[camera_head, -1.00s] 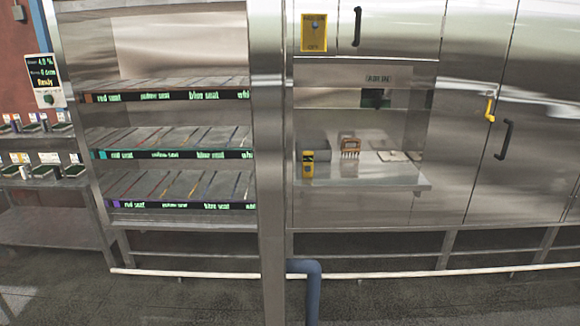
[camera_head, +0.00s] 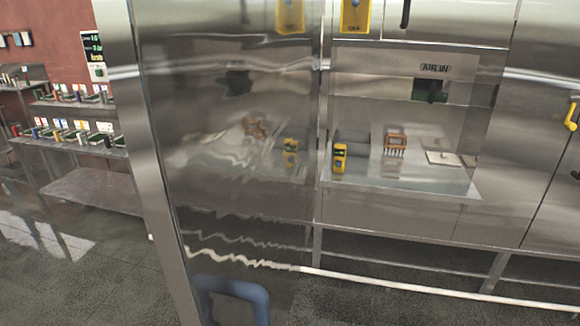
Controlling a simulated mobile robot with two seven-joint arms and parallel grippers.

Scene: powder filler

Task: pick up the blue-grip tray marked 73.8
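Small dark trays with coloured grips and pale label tags stand on the rack at the left, on an upper shelf (camera_head: 58,103) and a lower shelf (camera_head: 112,152). The tags are too small to read, so I cannot tell which tray is marked 73.8. Some grips look blue, others red, yellow or white, but they are tiny. Neither of my grippers is in view.
A tall reflective steel panel (camera_head: 225,150) fills the centre-left. A blue pipe-like shape (camera_head: 235,290) shows at its bottom. A glazed cabinet (camera_head: 400,190) holds a yellow device (camera_head: 339,158) and an orange rack (camera_head: 396,144). Grey floor (camera_head: 75,270) is open at lower left.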

